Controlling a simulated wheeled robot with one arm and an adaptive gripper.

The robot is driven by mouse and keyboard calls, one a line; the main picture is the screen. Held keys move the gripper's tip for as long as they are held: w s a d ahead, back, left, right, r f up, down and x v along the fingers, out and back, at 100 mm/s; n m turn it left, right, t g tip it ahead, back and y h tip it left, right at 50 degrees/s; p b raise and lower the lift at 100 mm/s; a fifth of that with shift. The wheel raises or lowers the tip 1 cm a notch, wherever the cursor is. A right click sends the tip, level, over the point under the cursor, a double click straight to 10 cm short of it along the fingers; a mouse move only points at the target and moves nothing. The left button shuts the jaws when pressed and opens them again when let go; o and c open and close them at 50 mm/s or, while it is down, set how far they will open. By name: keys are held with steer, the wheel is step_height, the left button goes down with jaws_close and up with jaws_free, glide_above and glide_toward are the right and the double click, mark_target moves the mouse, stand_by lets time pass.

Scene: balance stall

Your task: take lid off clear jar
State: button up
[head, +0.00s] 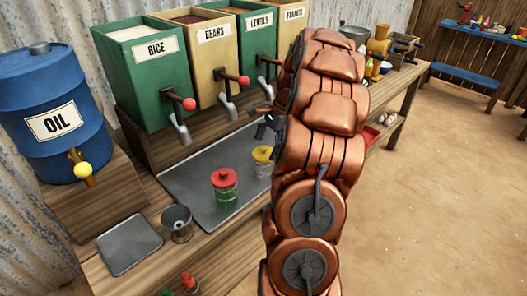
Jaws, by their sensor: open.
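A small see-through jar (226,193) with a greenish tint stands upright on the grey metal tray (190,183). Its red lid (225,176) with a round knob is seated on top. A second jar (261,169) with a yellow lid (263,153) stands behind it to the right, partly hidden by my arm. My gripper (262,126) is open, above and beyond the jars and apart from both. Its dark fingers show just left of my copper arm, and the rest of it is hidden.
Dispensers marked rice (150,75), beans (213,65) and lentils (255,45), with spouts, stand behind the tray. A blue oil barrel (45,105) is at left. A metal cup (177,223) and flat plate (130,243) sit at the front left. The floor at right is clear.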

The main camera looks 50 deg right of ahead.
steer(key=shift+a+f, duration=0.1)
steer(key=shift+f, duration=0.05)
steer(key=c, duration=0.8)
